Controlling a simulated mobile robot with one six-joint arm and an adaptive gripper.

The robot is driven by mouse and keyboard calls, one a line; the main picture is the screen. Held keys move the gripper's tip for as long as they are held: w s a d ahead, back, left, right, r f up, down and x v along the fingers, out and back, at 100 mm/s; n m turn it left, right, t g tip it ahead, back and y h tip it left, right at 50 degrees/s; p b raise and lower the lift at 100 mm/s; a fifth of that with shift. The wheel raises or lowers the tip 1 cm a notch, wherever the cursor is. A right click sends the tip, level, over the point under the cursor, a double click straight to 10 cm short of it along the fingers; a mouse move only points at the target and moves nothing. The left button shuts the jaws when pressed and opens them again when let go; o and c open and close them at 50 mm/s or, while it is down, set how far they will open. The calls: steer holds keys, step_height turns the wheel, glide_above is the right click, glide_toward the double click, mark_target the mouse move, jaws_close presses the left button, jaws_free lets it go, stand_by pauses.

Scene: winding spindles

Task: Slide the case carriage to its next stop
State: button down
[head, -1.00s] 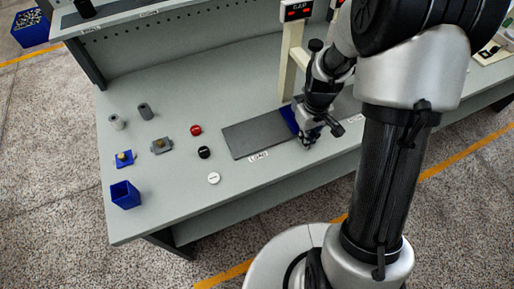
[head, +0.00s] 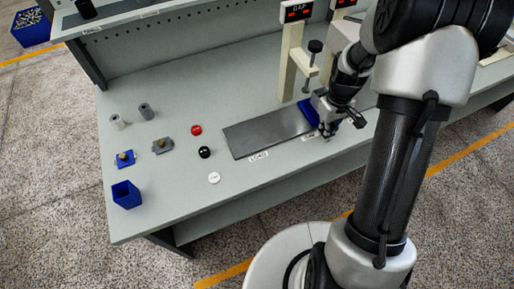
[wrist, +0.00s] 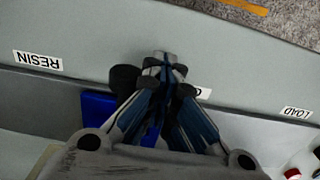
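The blue case carriage (head: 308,110) is on the dark grey track plate, near its right end in the head view. It is partly hidden by my gripper (head: 326,136). In the wrist view the blue carriage (wrist: 97,112) shows behind and left of my fingers. My gripper (wrist: 165,70) is shut, its fingertips close together low at the bench's front edge. A black knob (wrist: 123,78) is just left of the fingers and looks to touch them. It also shows right of the gripper in the head view (head: 357,119). I see nothing clearly held between the fingertips.
The track plate (head: 265,132) is bare left of the carriage, above the LOAD label (head: 259,156). A cream press stand (head: 287,65) with a GAP display rises behind. RESIN (wrist: 37,61) is labelled left in the wrist view. Red (head: 196,130), black (head: 204,152) and white (head: 214,178) buttons stand left.

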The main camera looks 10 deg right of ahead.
mark_target(351, 126)
steer(key=shift+w+d+p, duration=0.2)
steer(key=shift+w+d, duration=0.3)
steer(key=shift+d, duration=1.3)
steer(key=shift+w+d+p, duration=0.2)
steer(key=shift+w+d, duration=0.35)
steer(key=shift+d, duration=1.2)
steer(key=shift+w+d+p, duration=0.2)
steer(key=shift+w+d, duration=0.3)
steer(key=shift+d, duration=1.3)
step_height(351, 126, up, 8)
steer(key=a+p, duration=0.1)
steer(key=p, duration=0.4)
steer(key=shift+f, duration=0.15)
steer(key=shift+s+a+f, duration=0.1)
steer(key=shift+s, duration=0.05)
steer(key=shift+s, duration=0.1)
